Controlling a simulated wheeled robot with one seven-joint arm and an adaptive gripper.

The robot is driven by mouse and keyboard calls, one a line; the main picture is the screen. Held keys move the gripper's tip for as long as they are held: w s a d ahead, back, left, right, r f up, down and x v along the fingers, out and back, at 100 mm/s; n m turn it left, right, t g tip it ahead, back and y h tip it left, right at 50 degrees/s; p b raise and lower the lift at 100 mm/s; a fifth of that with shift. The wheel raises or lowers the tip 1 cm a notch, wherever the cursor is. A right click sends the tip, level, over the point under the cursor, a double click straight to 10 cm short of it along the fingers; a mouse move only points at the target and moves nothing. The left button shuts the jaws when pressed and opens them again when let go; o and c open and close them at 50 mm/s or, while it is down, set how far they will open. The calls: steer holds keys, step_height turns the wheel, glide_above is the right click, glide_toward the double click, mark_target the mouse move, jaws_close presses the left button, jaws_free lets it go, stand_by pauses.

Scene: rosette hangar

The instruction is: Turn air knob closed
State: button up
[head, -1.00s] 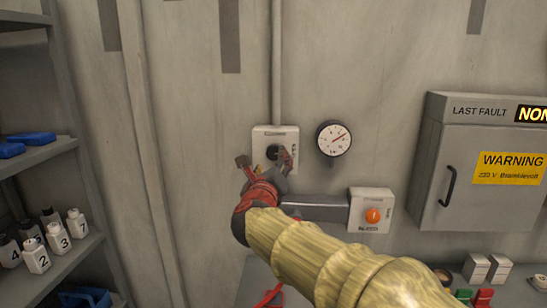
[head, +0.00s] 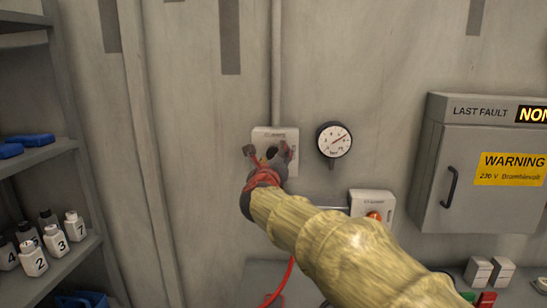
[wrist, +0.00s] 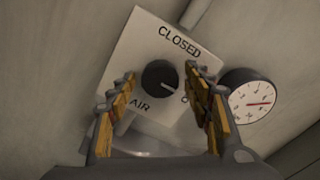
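The air knob (wrist: 159,78) is a round black knob on a pale square plate (wrist: 133,42) marked "CLOSED" and "AIR". A small light mark on the knob faces right and slightly down, toward a label mostly hidden by the right finger. The plate (head: 286,134) also shows in the head view, on the wall, with the knob partly hidden by my gripper (head: 268,151). In the wrist view my gripper (wrist: 162,79) is open, one finger on each side of the knob, with a gap on both sides. I cannot tell how deep the fingertips reach.
A round gauge (head: 333,139) hangs just right of the plate. A box with an orange button (head: 374,215) is lower right, partly behind my arm. A grey warning cabinet (head: 485,180) stands further right. A shelf (head: 60,160) with bottles is at the left.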

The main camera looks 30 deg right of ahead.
steer(key=c, duration=0.9)
steer(key=shift+n, duration=0.3)
steer(key=n+p, duration=0.2)
steer(key=n, duration=0.1)
steer(key=shift+r+n, duration=0.1)
steer(key=shift+n, duration=0.3)
steer(key=n+p, duration=0.3)
steer(key=n, duration=0.1)
steer(key=shift+n, duration=0.3)
steer(key=n+p, duration=0.3)
steer(key=n, duration=0.1)
steer(key=shift+f+n+p, duration=0.2)
steer(key=shift+n+p, duration=1.3)
steer(key=shift+n, duration=0.9)
steer(key=o, duration=1.1)
